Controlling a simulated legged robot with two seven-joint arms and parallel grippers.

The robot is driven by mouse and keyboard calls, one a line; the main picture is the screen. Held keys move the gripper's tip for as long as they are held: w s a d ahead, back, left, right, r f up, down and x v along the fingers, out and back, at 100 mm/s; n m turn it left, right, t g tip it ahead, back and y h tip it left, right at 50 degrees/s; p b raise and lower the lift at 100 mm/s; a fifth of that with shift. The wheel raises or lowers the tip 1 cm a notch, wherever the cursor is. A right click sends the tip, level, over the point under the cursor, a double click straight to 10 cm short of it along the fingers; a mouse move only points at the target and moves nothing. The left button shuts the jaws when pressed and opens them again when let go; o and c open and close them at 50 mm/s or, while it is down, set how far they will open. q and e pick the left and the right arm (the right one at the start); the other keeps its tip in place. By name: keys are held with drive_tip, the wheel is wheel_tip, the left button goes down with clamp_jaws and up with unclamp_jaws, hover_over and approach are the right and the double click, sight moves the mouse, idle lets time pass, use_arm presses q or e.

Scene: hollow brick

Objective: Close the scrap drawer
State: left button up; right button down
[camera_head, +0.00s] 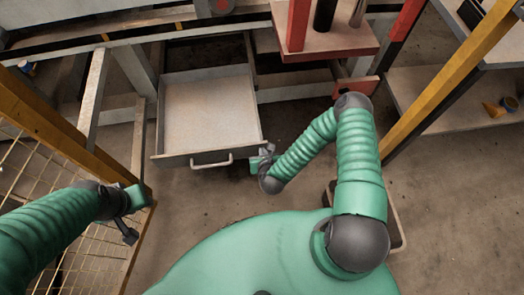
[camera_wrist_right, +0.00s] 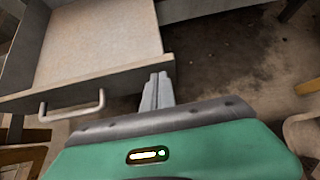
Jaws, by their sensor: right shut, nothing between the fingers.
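The scrap drawer (camera_head: 208,108) is a pale grey, empty tray pulled out from beneath the bench in the head view. It also shows at the upper left of the right wrist view (camera_wrist_right: 100,35). Its bar handle (camera_head: 211,161) is on the front panel and shows in the wrist view too (camera_wrist_right: 72,108). My right gripper (camera_head: 264,155) is shut and empty at the drawer's front right corner. Its fingers (camera_wrist_right: 157,91) lie close to the front panel's right end; I cannot tell whether they touch. My left gripper (camera_head: 133,212) is left of the drawer, apart from it; its jaw state is unclear.
A red-edged stand (camera_head: 325,42) with upright cylinders is right of the drawer. A yellow post (camera_head: 450,80) and a shelf (camera_head: 455,100) are farther right. A yellow mesh fence (camera_head: 50,130) stands at left. Bare floor lies before the drawer.

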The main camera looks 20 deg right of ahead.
use_arm(q)
drive_tip(key=shift+f, duration=0.25)
use_arm(e)
drive_tip(key=shift+w+d, duration=0.2)
drive_tip(key=shift+w, duration=0.5)
drive_tip(key=shift+w, duration=0.1)
